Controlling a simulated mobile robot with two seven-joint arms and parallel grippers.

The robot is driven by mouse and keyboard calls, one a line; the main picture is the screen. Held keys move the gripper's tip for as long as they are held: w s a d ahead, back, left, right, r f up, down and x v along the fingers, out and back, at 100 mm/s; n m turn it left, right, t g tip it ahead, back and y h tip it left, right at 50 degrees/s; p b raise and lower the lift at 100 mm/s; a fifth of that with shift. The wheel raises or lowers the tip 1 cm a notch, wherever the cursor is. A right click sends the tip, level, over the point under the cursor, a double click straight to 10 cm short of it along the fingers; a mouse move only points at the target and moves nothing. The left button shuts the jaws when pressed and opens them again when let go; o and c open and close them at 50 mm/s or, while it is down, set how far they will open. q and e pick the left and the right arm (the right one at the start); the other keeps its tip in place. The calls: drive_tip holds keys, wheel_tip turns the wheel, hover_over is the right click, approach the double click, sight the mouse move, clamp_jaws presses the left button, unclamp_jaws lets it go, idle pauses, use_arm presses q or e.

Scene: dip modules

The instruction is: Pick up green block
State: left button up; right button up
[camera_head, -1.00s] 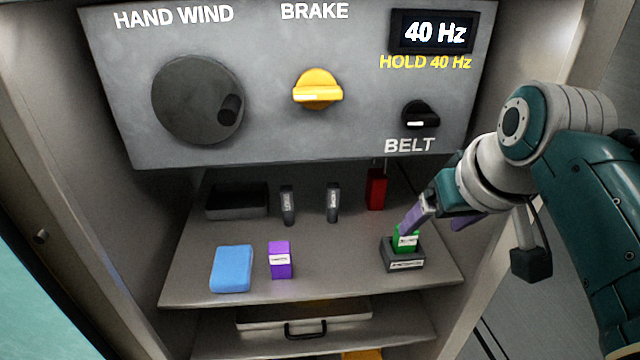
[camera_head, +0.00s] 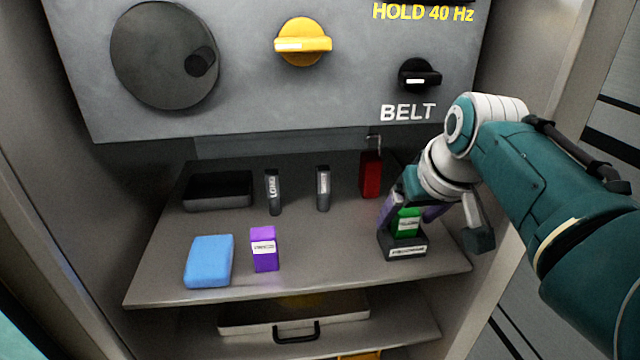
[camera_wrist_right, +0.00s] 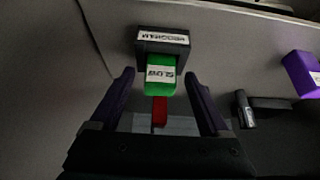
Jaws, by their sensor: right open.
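The green block (camera_head: 406,223) stands upright in a dark holder (camera_head: 405,251) with a white label, at the right of the shelf. My right gripper (camera_head: 410,212) is open, with its purple fingers on either side of the green block. In the right wrist view the green block (camera_wrist_right: 160,74) shows between the two spread fingers of my right gripper (camera_wrist_right: 158,80), with gaps at both sides. The holder (camera_wrist_right: 163,42) shows beyond it there. My left gripper is not in view.
A purple block (camera_head: 264,250) and a blue block (camera_head: 209,262) stand left on the shelf (camera_head: 330,265). A red block (camera_head: 371,175), two dark labelled pieces (camera_head: 273,193) and a black tray (camera_head: 218,190) are behind. The control panel (camera_head: 250,90) overhangs the back.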

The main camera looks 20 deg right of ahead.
drive_tip(key=shift+c, duration=0.2)
clamp_jaws()
idle(0.4)
